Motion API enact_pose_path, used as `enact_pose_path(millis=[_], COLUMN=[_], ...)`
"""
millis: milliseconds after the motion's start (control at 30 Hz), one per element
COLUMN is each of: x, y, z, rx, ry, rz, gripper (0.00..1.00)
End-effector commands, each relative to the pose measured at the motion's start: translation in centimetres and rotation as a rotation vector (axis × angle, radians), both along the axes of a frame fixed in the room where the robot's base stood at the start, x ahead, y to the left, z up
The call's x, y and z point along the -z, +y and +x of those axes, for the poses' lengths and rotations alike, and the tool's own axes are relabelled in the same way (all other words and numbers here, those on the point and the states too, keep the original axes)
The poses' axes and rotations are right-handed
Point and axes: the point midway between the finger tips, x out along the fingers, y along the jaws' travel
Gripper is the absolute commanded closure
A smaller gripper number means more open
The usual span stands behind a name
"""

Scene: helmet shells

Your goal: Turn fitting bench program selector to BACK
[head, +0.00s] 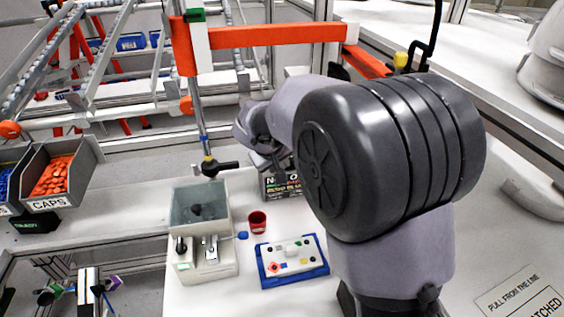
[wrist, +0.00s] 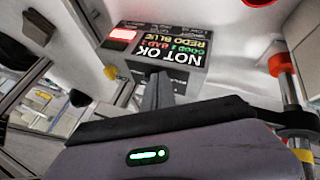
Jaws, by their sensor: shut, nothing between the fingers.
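I cannot pick out a selector marked BACK in either view. A dark box with NOT OK, GOOD, BAD and REDO BLUE lettering (wrist: 180,44) is upside down in the wrist view, just beyond my gripper (wrist: 157,85). In the head view the same box (head: 284,186) is partly hidden behind my arm. My gripper's fingers are together and empty, pointing toward the box's lower edge; I cannot tell whether they touch it. In the head view my arm hides most of the gripper. A pale unit with a smoky cover and black handles (head: 203,252) stands on the white bench.
A blue tray with a white panel and small coloured parts (head: 316,270) and a red cup (head: 257,222) are on the bench. A CAPS bin of orange parts (head: 84,180) is at left. A post with an orange collar (wrist: 279,65) stands close at right in the wrist view.

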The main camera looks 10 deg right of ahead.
Motion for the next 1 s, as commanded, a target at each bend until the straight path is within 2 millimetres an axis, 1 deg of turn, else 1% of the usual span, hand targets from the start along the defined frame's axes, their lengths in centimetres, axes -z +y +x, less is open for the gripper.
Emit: enact_pose_path(millis=[267, 467, 600, 1000], x=[-0.4, -0.7, -0.4, 0.1], y=[-1.2, -1.7, -2.0, -2.9], z=[0.1, -0.1, -0.1, -0.1], rx=[-0.108, -0.266, -0.359, -0.353], ry=[0.000, 0.000, 0.000, 0.001], rz=[0.000, 0.001, 0.000, 0.001], gripper=[1.00, 1.00, 1.00, 1.00])
